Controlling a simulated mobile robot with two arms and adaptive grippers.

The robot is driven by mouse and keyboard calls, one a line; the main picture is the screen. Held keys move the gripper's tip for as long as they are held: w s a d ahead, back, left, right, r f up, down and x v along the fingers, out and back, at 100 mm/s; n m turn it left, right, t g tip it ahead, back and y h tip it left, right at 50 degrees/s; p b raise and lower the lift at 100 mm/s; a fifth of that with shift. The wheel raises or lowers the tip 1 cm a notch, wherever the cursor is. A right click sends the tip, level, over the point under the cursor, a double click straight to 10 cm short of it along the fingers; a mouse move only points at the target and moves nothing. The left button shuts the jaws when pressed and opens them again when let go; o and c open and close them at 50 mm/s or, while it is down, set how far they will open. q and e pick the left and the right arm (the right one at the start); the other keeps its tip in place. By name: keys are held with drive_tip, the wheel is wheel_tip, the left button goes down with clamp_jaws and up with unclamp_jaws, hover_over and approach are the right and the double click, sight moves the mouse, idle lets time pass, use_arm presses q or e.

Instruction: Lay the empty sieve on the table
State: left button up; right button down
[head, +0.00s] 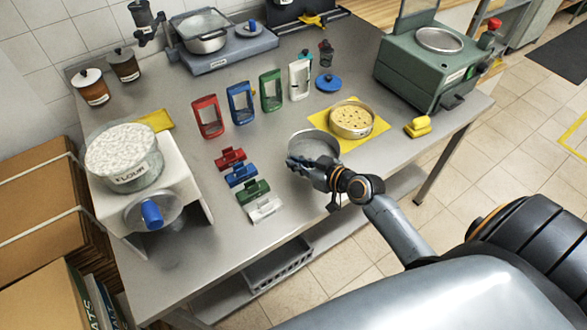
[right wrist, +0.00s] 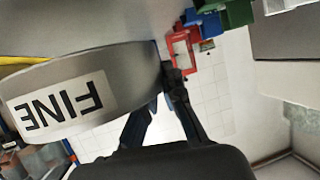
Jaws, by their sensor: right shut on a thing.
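A round grey metal sieve (head: 316,144) is at the table's front edge, left of the yellow mat (head: 377,127). The inside that I can see looks bare. My right gripper (head: 303,163) is shut on its near left side. In the right wrist view the sieve's wall (right wrist: 140,75) fills the left, with a label reading FINE, upside down, and my right gripper (right wrist: 170,88) is at its rim. I cannot tell whether the sieve touches the table (head: 300,210). My left gripper is not in view.
A sieve with pale contents (head: 352,119) stands on the yellow mat. Coloured frames (head: 241,103) and small coloured blocks (head: 241,176) stand to the left. A green machine (head: 425,70) is at the back right. Bare tabletop lies around the held sieve's left.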

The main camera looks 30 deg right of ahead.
sight(300, 175)
drive_tip(key=shift+w+a+f, duration=0.2)
drive_tip(key=shift+w+f, duration=0.25)
drive_tip(key=shift+f, duration=0.1)
drive_tip(key=shift+w+a+f, duration=0.1)
drive_tip(key=shift+f, duration=1.6)
drive_tip(key=shift+f, duration=0.2)
drive_tip(key=c, duration=1.5)
unclamp_jaws()
drive_tip(key=shift+r, duration=0.1)
